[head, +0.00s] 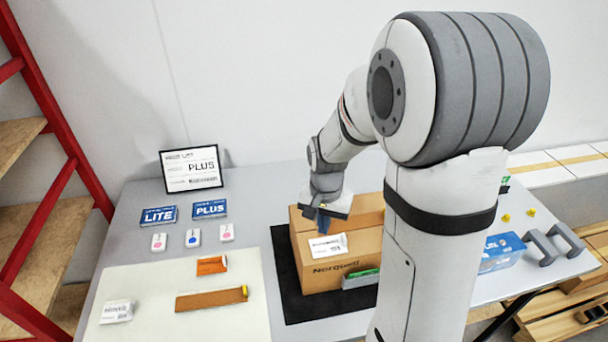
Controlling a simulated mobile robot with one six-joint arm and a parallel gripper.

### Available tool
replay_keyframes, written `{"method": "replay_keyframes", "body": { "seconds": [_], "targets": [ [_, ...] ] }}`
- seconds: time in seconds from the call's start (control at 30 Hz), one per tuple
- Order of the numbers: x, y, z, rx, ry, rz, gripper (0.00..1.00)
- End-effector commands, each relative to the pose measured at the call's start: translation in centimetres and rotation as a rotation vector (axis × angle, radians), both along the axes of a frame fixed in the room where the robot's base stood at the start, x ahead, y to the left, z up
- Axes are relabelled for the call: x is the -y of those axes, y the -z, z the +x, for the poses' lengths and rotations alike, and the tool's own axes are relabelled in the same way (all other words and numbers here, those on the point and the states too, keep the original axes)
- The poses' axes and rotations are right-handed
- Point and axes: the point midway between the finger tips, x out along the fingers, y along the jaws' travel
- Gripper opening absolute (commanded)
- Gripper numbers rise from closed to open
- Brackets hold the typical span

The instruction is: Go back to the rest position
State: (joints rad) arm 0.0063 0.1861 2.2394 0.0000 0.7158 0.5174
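My gripper (323,217) points down just over the left part of the top of a brown cardboard box (330,270). Its dark fingers show only in part, and I cannot tell whether they are open or shut or whether they touch the box. The box stands on a black mat (287,300) and has a white label on its side. My arm hides the right part of the box and mat.
On the grey table (130,205) stand a PLUS sign (191,169), LITE (159,216) and PLUS (209,209) cards, and several small white items. A pale mat (165,325) holds orange and brown pieces. A blue box (501,253) and grey handles (543,246) are right. Red-framed shelving (70,165) is left.

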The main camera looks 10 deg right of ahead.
Motion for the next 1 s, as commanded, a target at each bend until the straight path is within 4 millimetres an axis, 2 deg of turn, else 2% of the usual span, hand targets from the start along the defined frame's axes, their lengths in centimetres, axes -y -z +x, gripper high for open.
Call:
{"method": "replay_keyframes", "body": {
  "seconds": [0.13, 0.27, 0.37, 0.6, 0.8, 1.0],
  "targets": [
    [0.0, -0.2, -0.1, 0.004, -0.004, 0.0, 0.0],
    [0.0, -1.8, -1.0, 0.032, -0.045, -0.001, 0.0],
    [-0.1, -4.0, -2.6, 0.074, -0.111, -0.004, 0.0],
    [-0.2, -9.0, -8.1, 0.186, -0.309, -0.031, 0.0],
    [-0.3, -11.1, -12.3, 0.26, -0.451, -0.062, 0.0],
    [-0.3, -11.8, -14.4, 0.293, -0.519, -0.081, 0.0]
  ]
}}
